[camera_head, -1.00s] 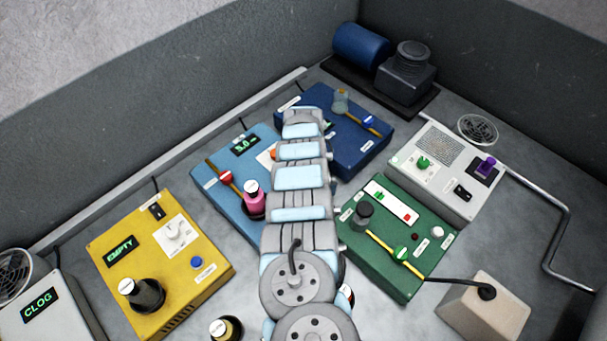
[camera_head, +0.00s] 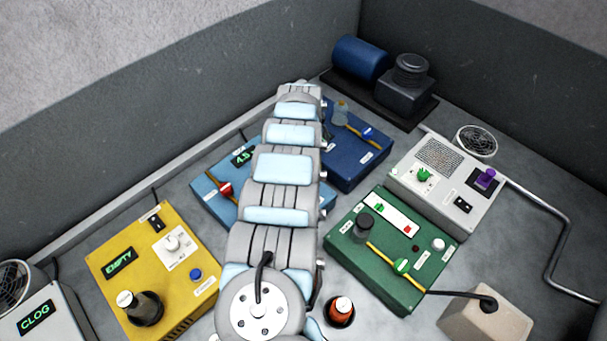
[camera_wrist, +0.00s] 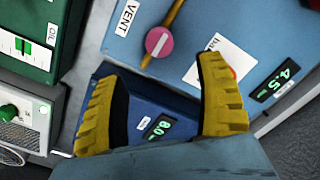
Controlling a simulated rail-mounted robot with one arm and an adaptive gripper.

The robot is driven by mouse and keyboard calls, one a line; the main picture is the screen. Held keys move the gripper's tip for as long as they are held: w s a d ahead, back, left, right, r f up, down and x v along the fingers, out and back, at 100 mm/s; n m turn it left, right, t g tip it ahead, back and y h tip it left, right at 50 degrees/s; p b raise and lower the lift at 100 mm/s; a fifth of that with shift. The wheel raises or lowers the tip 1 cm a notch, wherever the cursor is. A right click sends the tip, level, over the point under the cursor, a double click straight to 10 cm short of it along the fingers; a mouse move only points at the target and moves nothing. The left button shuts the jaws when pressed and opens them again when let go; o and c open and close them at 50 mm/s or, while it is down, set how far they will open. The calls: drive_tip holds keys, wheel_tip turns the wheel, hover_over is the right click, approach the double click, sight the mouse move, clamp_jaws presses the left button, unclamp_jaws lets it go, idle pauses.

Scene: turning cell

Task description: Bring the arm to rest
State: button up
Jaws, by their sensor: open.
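My arm (camera_head: 285,168) stretches up the middle of the head view, over the light blue box (camera_head: 208,192) and up to the dark blue box (camera_head: 372,153). My gripper (camera_wrist: 158,85) shows in the wrist view with its two yellow fingers spread wide and nothing between them. In the head view my gripper is hidden by the arm.
A green box (camera_head: 350,265) and a grey box (camera_head: 480,212) stand right of my arm. A yellow box (camera_head: 205,290) stands left. A bent pipe (camera_head: 566,235) runs along the right. Walls close off the back.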

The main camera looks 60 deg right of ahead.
drive_tip(key=shift+r, duration=0.7)
